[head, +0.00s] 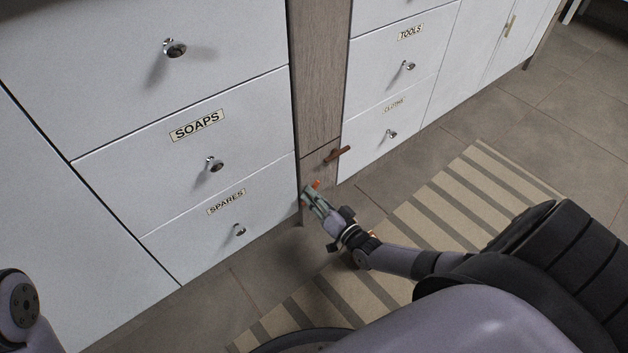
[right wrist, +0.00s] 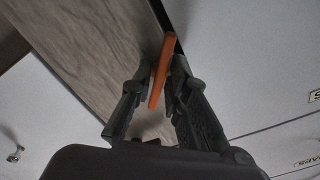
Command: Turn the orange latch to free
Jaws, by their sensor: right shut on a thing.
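The orange latch (head: 316,184) is a small bar on the narrow wood-grain panel between two white cabinet fronts, low down near the floor. My right gripper (head: 309,192) reaches it from below and is shut on it. In the right wrist view the latch (right wrist: 162,68) runs as a tilted orange bar between the two dark fingers (right wrist: 158,82), one on each side. Part of the latch is hidden by the fingers. My left gripper is out of view; only part of my left arm shows at the lower left of the head view.
A brown bar handle (head: 337,154) sticks out just above the latch. White drawers with round knobs flank the panel, labelled SOAPS (head: 197,125), SPARES (head: 226,202), TOOLS and CLOTHS. A striped rug (head: 440,205) lies on the tiled floor in front, under my right arm.

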